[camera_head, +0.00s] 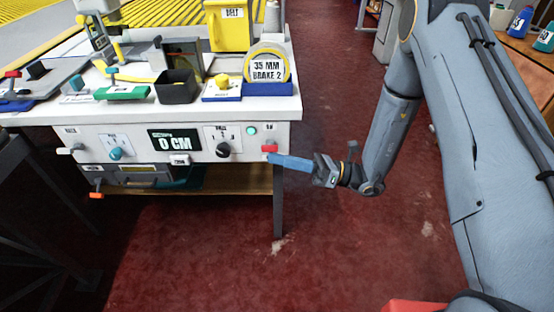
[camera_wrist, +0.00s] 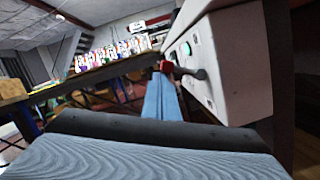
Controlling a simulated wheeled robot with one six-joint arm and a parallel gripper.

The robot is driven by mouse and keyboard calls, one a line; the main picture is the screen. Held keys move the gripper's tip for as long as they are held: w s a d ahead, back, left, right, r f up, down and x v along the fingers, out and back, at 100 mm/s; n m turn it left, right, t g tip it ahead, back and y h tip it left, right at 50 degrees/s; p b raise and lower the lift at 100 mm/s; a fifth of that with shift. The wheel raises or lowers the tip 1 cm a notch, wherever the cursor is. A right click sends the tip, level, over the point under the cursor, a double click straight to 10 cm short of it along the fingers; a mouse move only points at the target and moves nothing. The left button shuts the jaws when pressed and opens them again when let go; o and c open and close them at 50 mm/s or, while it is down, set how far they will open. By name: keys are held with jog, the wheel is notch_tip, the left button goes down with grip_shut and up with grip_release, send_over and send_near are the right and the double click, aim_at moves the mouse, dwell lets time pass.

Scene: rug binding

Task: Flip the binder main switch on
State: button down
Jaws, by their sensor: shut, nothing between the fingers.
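A white machine bench has a front control panel (camera_head: 190,138). At its right end is a red switch (camera_head: 269,149) under a small label that I cannot read. My gripper (camera_head: 270,159) is shut and empty, its blue fingers pointing left, with their tips just below or at the red switch. In the wrist view the shut fingers (camera_wrist: 160,95) reach toward a red part (camera_wrist: 167,66) beside the panel. I cannot tell whether they touch it. A green lamp (camera_head: 251,130) is left of the switch, and it also shows in the wrist view (camera_wrist: 186,49).
The panel also carries a black knob (camera_head: 222,149), a "0 CM" display (camera_head: 174,140), a teal knob (camera_head: 116,153) and a white lever (camera_head: 65,151). A "35 MM BRAKE 2" tape roll (camera_head: 267,66) stands above. Red floor (camera_head: 340,240) right of the bench is clear.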

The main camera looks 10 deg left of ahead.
dwell(0.4)
jog(key=s+d+f+b, duration=0.1)
jog(key=d+f, duration=0.4)
jog(key=d, duration=0.5)
jog(key=shift+s+f+b, duration=0.3)
jog(key=shift+b, duration=0.05)
